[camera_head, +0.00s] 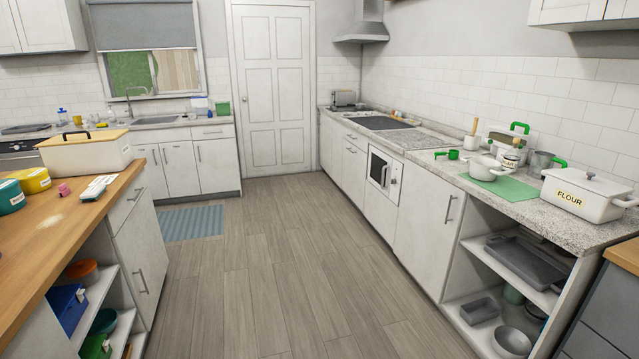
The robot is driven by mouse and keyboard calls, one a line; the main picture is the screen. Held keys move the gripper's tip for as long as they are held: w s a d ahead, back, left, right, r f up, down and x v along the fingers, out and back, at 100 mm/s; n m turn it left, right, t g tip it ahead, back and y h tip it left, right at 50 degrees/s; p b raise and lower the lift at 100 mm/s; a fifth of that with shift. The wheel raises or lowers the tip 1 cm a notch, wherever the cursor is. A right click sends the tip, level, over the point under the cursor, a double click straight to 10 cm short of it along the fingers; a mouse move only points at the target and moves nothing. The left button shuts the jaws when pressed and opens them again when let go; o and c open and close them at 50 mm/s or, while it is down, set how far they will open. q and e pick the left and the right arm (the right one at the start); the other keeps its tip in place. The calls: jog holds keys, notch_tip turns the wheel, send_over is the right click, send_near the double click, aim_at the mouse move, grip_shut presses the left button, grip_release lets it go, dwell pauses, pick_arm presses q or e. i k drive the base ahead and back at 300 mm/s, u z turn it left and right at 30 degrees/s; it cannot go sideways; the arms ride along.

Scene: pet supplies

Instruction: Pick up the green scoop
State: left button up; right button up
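A small green object that looks like the scoop (448,154) lies on the right granite counter, left of a white pot (484,168). It is small in the view, and its exact shape is hard to make out. It appears apart from the pot. Neither of my grippers is in view.
The pot stands on a green mat (516,187). A white flour box (584,196) and a metal pot with a green handle (541,163) are to the right. A wooden-topped island (62,240) is at the left. The floor (275,270) between is clear.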

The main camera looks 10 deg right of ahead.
aim_at(453, 154)
jog(key=z, duration=0.25)
jog(key=i, duration=2.3)
jog(key=z, duration=1.25)
jog(key=i, duration=1.75)
jog(key=z, duration=0.55)
